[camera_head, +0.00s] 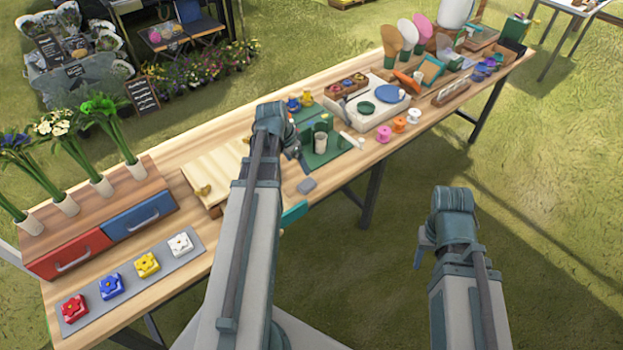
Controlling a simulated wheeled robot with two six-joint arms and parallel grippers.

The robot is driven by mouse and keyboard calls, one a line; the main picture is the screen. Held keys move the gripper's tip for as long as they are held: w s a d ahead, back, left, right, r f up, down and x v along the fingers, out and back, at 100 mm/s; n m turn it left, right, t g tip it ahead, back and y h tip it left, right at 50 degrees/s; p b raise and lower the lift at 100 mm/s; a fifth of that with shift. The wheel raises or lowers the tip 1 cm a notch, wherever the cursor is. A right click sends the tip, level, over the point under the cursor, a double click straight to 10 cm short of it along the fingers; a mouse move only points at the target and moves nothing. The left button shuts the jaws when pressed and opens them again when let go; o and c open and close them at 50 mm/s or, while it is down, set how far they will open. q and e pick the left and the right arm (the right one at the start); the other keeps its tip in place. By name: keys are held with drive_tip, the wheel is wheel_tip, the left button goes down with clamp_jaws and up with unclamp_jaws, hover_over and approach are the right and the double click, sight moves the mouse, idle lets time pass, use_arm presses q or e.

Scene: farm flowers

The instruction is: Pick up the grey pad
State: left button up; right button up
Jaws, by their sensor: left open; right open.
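A small grey pad (307,186) lies flat on the wooden table near its front edge, just right of my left arm. My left gripper (299,155) is over the table, beyond the pad and beside the green mat; it is open, partly hidden by its own wrist, and apart from the pad. My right gripper (421,251) is open and empty, hanging off the table over the grass at the right.
A green mat (325,158) with a cup lies behind the pad. A teal object (293,214) is at the table edge nearby. A light wooden board (215,172) lies left of my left arm. Colored spools (399,124) stand to the right.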

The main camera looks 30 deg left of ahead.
use_arm(q)
drive_tip(key=b, duration=0.8)
hover_over(307, 184)
drive_tip(key=s, duration=0.2)
wheel_tip(307, 184, down, 8)
drive_tip(key=shift+a+f, duration=0.1)
drive_tip(key=shift+f, duration=0.05)
drive_tip(key=b+x, duration=0.5)
drive_tip(key=shift+w+a+f, duration=0.15)
drive_tip(key=shift+a, duration=0.05)
clamp_jaws()
